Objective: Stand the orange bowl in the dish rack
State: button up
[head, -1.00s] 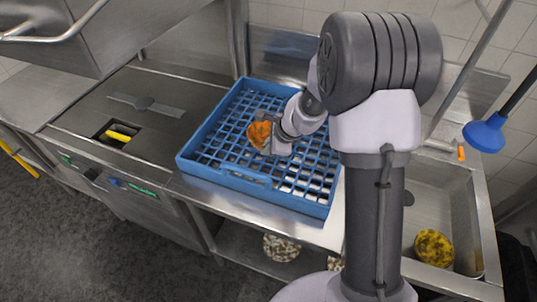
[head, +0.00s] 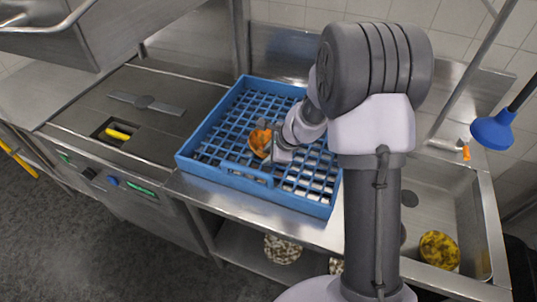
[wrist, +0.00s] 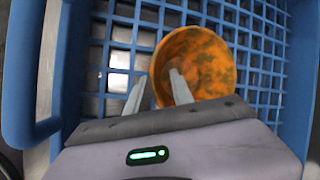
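The orange bowl (head: 260,143), mottled with dark patches, is at the blue dish rack (head: 213,171), over the middle of its grid. It is tilted up on its side in the head view. In the wrist view the bowl (wrist: 212,60) shows its round face, with blue bars around it. My gripper (wrist: 158,78) straddles the bowl's left edge, one finger over its face and one just outside the rim. It appears shut on the bowl's wall. Whether the bowl's lower edge touches the rack floor is hard to tell.
A sink (head: 425,195) on the right holds a yellow mottled bowl (head: 439,250). A blue plunger (head: 492,134) hangs above it. The steel counter (head: 165,95) left of the rack is mostly clear. Patterned dishes (head: 282,249) lie on the shelf below. The rack's raised walls surround my gripper.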

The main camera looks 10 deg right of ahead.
jog(key=s+a+r+n+p, duration=0.1)
jog(key=s+r+n, duration=0.1)
jog(key=s+r, duration=0.35)
jog(key=s+r+n+p, duration=0.2)
jog(key=r, duration=0.6)
jog(key=s+a+r+n+p, duration=0.1)
jog(key=s+r+n, duration=0.15)
jog(key=r, duration=0.45)
jog(key=s+r+n, duration=0.2)
jog(key=s+n, duration=0.1)
jog(key=s, duration=0.3)
jog(key=s+a+r+n, duration=0.1)
jog(key=s+r+n, duration=0.2)
jog(key=s, duration=0.4)
jog(key=s+a+r+n+h, duration=0.1)
jog(key=s+r+n, duration=0.1)
jog(key=s+n, duration=0.2)
jog(key=shift+s+a+r+t, duration=0.25)
jog(key=shift+s+t, duration=0.15)
jog(key=shift+s, duration=0.8)
notch_tip(320, 180, down, 9)
jog(key=b, duration=0.8)
jog(key=shift+b, duration=0.3)
